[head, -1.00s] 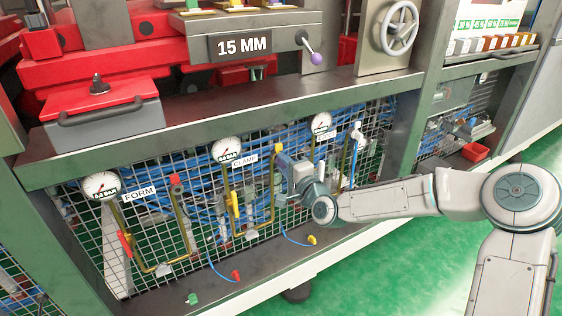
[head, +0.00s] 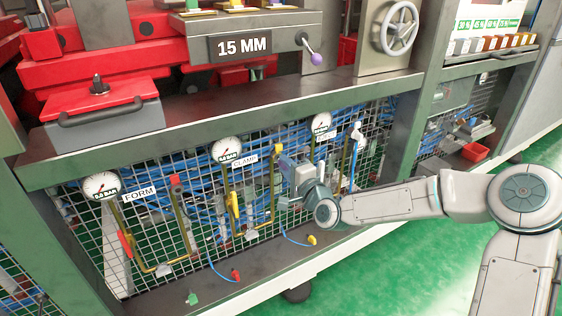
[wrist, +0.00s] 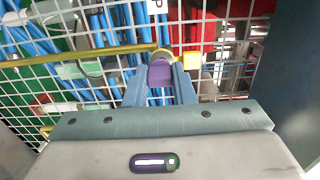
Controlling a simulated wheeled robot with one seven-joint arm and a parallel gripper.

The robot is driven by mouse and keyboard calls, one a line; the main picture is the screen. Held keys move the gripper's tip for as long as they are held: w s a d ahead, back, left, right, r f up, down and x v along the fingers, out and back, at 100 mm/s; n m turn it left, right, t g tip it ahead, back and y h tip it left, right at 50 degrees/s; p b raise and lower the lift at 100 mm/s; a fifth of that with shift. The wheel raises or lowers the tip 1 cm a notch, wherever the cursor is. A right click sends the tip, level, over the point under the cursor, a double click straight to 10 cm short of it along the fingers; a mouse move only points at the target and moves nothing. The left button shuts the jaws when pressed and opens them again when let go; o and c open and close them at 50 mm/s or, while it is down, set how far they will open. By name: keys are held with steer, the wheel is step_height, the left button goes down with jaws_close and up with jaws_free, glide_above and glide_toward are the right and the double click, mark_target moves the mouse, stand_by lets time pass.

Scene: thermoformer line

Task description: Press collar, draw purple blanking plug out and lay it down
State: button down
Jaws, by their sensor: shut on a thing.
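The purple blanking plug (wrist: 160,74) shows in the wrist view between the two blue fingertips. My gripper (wrist: 161,80) is shut on it. A grey-brown round fitting (wrist: 162,55), probably the collar, is just beyond the plug, beside a yellow pipe run. I cannot tell whether the plug is still seated in it or clear of it. In the head view my gripper (head: 284,197) is in front of the mesh, right of the CLAMP gauge (head: 227,150). The plug cannot be made out there.
A wire mesh guard (head: 150,240) with brass pipes and blue hoses stands behind my gripper. A dark ledge (head: 170,285) runs below it, holding a red cap (head: 235,274), a yellow cap (head: 311,240) and a green piece (head: 192,298). Much of the ledge is bare.

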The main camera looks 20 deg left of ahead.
steer(key=v, duration=0.4)
steer(key=shift+p, duration=0.3)
stand_by(0.5)
steer(key=shift+d, duration=0.15)
